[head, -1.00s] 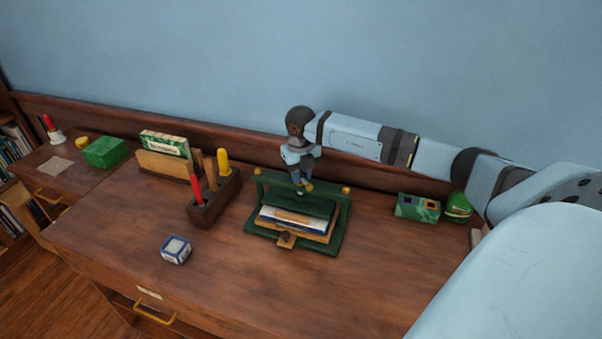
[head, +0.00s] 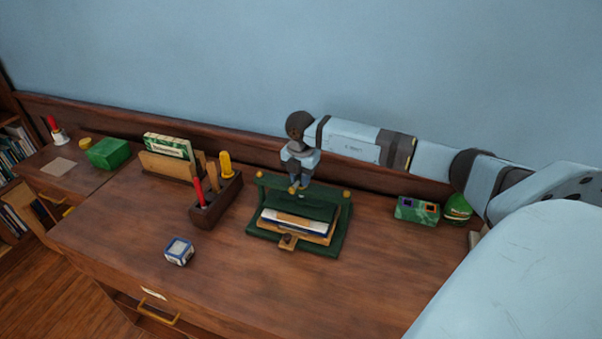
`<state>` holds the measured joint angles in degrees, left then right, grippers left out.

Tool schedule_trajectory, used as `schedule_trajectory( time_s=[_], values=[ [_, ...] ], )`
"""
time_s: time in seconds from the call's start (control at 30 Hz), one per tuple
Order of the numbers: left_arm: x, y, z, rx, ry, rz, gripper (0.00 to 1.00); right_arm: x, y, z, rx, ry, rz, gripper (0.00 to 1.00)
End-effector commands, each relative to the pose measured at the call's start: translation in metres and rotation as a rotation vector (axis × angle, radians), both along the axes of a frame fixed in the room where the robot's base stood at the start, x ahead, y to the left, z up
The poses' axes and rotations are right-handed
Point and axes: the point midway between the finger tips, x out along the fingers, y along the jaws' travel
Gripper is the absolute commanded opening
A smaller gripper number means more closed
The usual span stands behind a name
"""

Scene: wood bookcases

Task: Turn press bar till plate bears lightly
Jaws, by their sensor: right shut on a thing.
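The book press (head: 338,226) is a dark green frame on the desk, with a small brass knob at each upper end. A dark green plate (head: 305,210) shows inside it, above a small stack of books (head: 292,226) with a white and blue edge. I cannot tell whether the plate touches the stack. My right gripper (head: 297,188) points down over the middle top of the press and is shut on the press bar, which its fingers mostly hide. My left gripper is out of view.
A pen block (head: 213,206) and a card holder (head: 166,165) stand left of the press. A blue and white cube (head: 179,251) lies at front left. A green box (head: 416,210) and a green round item (head: 457,208) are at right. The front middle desk is clear.

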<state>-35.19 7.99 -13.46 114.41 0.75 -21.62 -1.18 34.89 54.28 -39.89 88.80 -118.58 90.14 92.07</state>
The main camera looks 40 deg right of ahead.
Motion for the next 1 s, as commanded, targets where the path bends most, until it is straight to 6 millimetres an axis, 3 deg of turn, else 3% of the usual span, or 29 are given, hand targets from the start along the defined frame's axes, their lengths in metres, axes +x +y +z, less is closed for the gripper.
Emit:
schedule_trajectory(
  time_s=[0.5, 1.0],
  values=[
    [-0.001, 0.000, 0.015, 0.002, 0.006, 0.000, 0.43, 0.003, -0.001, 0.003, -0.002, -0.002, -0.452, 0.00],
    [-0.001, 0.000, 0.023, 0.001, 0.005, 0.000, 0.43, 0.004, -0.002, 0.002, -0.002, -0.003, -0.647, 0.00]
  ],
)
